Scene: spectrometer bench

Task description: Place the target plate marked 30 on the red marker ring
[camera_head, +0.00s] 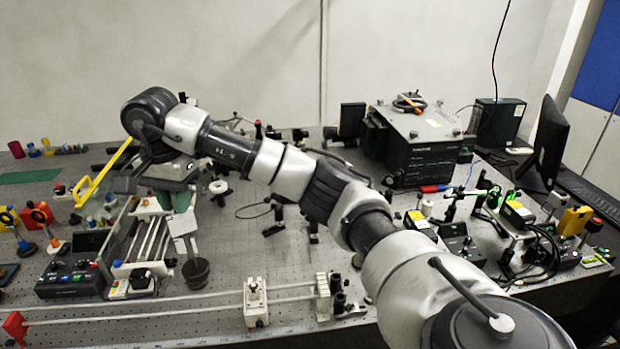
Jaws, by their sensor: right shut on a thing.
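My right arm reaches in from the lower right across the bench, and my right gripper (180,207) points down at the left of the bench. It is shut on a small pale plate (183,226), held above the bench beside the slotted rail unit. No number is legible on the plate at this size, so I cannot tell if it is marked 30. A dark cup-like holder (196,272) is just below the plate; I cannot tell whether they touch. I cannot make out a red marker ring; my arm hides part of the bench. My left gripper is not in view.
A control box (70,279) and a rail unit (137,281) stand at the left, with a yellow frame (96,181) near my wrist. Long rods with a white carriage (255,302) cross the front. A black instrument (418,150) stands at the back right, cabled optics at the right.

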